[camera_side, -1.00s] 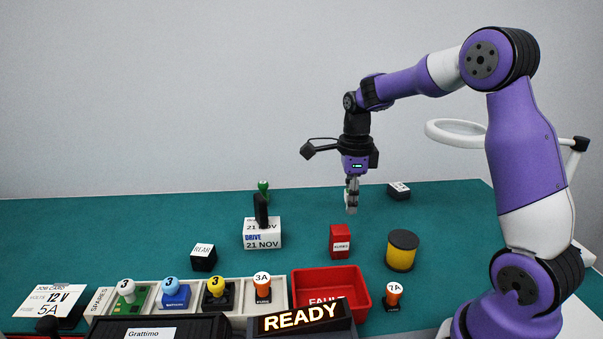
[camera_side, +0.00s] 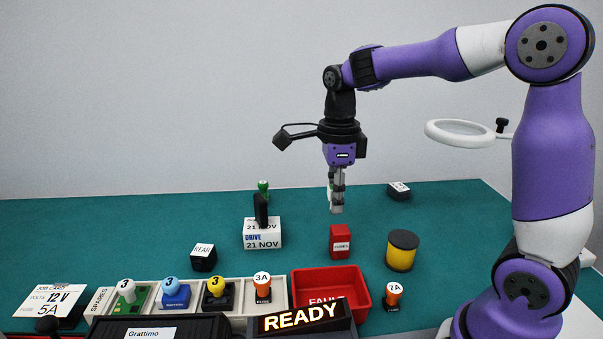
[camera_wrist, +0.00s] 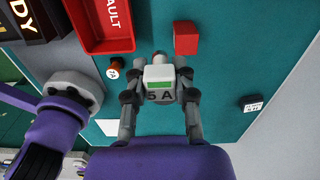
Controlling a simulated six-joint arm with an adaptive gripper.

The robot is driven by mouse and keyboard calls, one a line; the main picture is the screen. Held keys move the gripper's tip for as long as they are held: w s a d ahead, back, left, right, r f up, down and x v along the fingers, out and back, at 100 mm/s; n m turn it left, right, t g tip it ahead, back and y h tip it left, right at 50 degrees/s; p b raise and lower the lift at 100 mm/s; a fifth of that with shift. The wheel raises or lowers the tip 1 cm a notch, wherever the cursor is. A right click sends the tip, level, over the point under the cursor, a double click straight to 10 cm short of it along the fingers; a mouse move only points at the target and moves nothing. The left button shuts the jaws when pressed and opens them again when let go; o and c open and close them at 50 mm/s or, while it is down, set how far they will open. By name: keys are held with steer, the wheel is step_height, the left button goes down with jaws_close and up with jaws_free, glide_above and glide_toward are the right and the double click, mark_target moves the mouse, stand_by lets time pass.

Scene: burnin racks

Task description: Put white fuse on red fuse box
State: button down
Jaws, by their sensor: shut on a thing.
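My gripper (camera_side: 337,202) is shut on a white fuse (camera_wrist: 159,76), which has a green band and a "5 A" mark in the wrist view. The fuse is a small pale piece below the fingers in the side view (camera_side: 336,209). The red fuse box (camera_side: 340,240), labelled "FUSES", stands on the green mat. In the side view the held fuse hangs just above it, apart from it. In the wrist view the red box (camera_wrist: 186,38) lies beyond the fuse, a little to the right. Its label is hidden there.
A red "FAULT" tray (camera_side: 365,298) stands in front of the red box. A yellow and black cylinder (camera_side: 401,252) is to its right, near an orange 7A fuse (camera_side: 393,295). A spares rack (camera_side: 100,301) with several parts is front left. Open mat lies behind the box.

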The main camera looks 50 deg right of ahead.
glide_above(340, 229)
step_height(340, 229, down, 3)
steer(key=shift+s+f, duration=0.1)
steer(key=shift+f, duration=1.8)
steer(key=c, duration=0.7)
jaws_free()
steer(key=shift+f, duration=0.15)
step_height(340, 229, up, 12)
steer(key=s+a+n+t, duration=0.2)
steer(key=s+a+n, duration=0.1)
steer(key=n, duration=0.6)
steer(key=s+a+f+n+t, duration=0.1)
steer(key=s+a+n, duration=0.2)
steer(key=n, duration=0.6)
steer(key=s+a+f+n+t, duration=0.1)
steer(key=s+a+n+t, duration=0.1)
steer(key=n, duration=0.7)
steer(key=shift+s+a+f+t, duration=0.15)
steer(key=shift+s+a, duration=0.25)
steer(key=shift+s, duration=0.2)
steer(key=shift+s+a+t, duration=0.15)
steer(key=shift+s+a, duration=0.2)
steer(key=shift+s, duration=0.2)
